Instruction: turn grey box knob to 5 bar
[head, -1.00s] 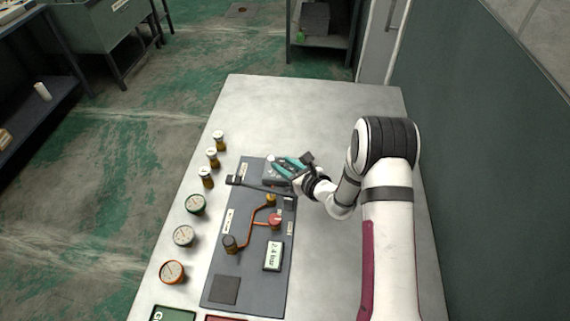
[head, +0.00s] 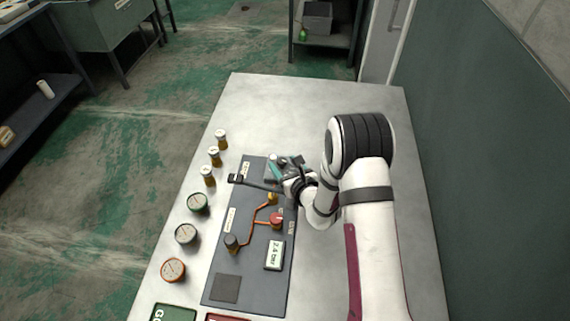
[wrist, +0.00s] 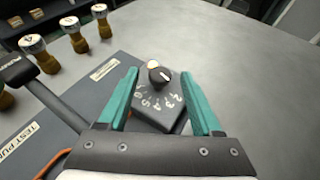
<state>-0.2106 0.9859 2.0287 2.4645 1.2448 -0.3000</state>
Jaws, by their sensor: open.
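The grey box (wrist: 154,113) sits on the dark panel and shows in the wrist view, with white numbers on its top. Its round black knob (wrist: 160,78) has a white pointer mark. A pale disc lies beside the knob; I cannot tell what it is. My gripper (wrist: 160,88) is open, with one teal finger on each side of the grey box. The fingers look apart from the knob. In the head view my gripper (head: 276,168) is over the far end of the panel and partly hides the grey box.
The dark panel (head: 222,262) carries orange pipes, a red knob (head: 276,218) and a display (head: 274,255) that seems to read 2.4 bar. A black lever (wrist: 45,93) lies left of my gripper. Gauges and several small vials line the left edge.

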